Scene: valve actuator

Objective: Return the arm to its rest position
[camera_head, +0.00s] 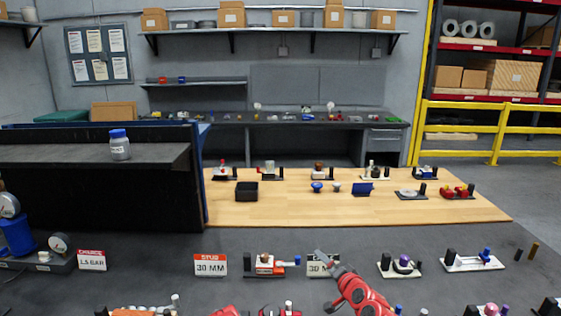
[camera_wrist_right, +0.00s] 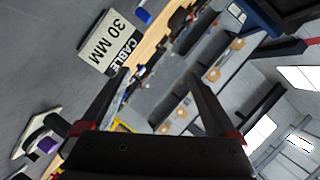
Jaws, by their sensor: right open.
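My right arm comes up from the bottom of the head view, red and black. Its gripper (camera_head: 326,281) is raised in front of the near grey bench, partly covering a 30 MM sign (camera_head: 318,270). In the right wrist view the two dark fingers (camera_wrist_right: 157,73) stand well apart with nothing between them. The 30 MM CABLE sign (camera_wrist_right: 105,42) shows tilted beyond the left finger. Red parts at the bottom edge of the head view are cut off, and I cannot tell what they belong to. My left gripper does not show.
A valve fixture (camera_head: 268,265) and a red 30 MM sign (camera_head: 210,264) stand left of the gripper. Fixtures (camera_head: 400,267) (camera_head: 473,261) stand to the right. A wooden board (camera_head: 300,205) with several fixtures lies behind. A dark raised shelf (camera_head: 80,154) holds a blue-capped jar (camera_head: 119,146).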

